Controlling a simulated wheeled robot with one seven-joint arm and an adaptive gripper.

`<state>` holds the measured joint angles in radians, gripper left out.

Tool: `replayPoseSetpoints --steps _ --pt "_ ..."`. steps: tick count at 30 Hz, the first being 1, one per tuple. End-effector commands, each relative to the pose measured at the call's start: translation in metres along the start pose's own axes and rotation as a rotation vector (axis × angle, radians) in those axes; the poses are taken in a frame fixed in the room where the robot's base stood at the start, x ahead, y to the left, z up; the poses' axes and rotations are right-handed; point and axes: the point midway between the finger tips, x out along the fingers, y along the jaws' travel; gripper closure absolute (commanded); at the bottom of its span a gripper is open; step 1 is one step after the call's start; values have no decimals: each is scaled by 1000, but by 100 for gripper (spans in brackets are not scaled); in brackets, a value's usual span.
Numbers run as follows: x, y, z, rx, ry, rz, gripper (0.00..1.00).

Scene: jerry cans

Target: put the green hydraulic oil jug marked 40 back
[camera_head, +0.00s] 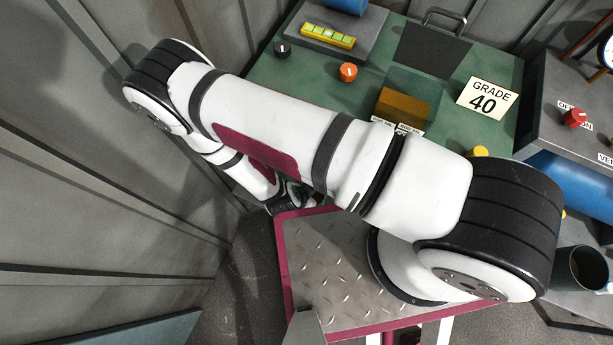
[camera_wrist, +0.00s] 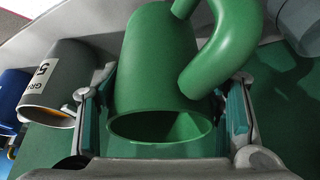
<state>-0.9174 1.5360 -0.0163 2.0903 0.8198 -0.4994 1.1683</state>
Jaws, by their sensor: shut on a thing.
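The green jug (camera_wrist: 155,60) fills the middle of the wrist view. Its curved handle (camera_wrist: 222,50) is at the upper right and its open round rim faces the camera. My gripper (camera_wrist: 165,118) has one finger on each side of the jug and is shut on it. No mark 40 shows on the visible side of the jug. In the head view my arm covers the jug and most of the gripper. A white card reading GRADE 40 (camera_head: 487,97) lies on the green bench top (camera_head: 285,75) in the head view.
A grey can (camera_wrist: 58,85) with a label showing a 5 stands left of the jug, with a blue can (camera_wrist: 12,100) beyond. Ribbed walls close in on the left.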

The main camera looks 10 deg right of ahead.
Motion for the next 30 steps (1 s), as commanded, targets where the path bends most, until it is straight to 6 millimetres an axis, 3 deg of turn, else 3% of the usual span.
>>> replayPoseSetpoints --steps 8,16,29,30 --pt "6 -17 -3 0 0 -2 90" --pt "34 -14 9 -2 0 0 90" --pt "37 -12 12 1 0 0 90" --pt "37 -12 12 1 0 0 34"
